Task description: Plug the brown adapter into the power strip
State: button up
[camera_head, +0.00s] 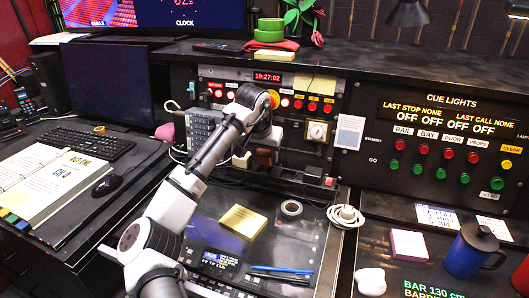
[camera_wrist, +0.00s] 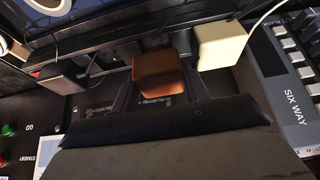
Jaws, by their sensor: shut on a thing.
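The brown adapter (camera_wrist: 160,75) sits between the two fingers of my gripper (camera_wrist: 158,88) in the wrist view, and the gripper is shut on it. In the head view my gripper (camera_head: 262,142) is low in front of the console, with the brown adapter (camera_head: 263,158) partly hidden below it. The dark power strip (camera_head: 285,178) lies along the console foot there, with a red switch (camera_head: 329,182) at its right end. The adapter is at or just above the strip. I cannot tell whether its prongs are in a socket; its underside is hidden.
A cream adapter (camera_wrist: 222,45) with a cable is close beside the brown one; it also shows in the head view (camera_head: 241,160). A grey keypad (camera_wrist: 285,90) is near.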

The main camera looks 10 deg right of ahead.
jog(key=shift+f, duration=1.25)
jog(key=o, duration=1.1)
jog(key=shift+o, duration=0.2)
jog(key=shift+b, duration=0.3)
jog(key=b+v, duration=0.2)
jog(key=v, duration=1.2)
jog(key=shift+s+f, duration=0.1)
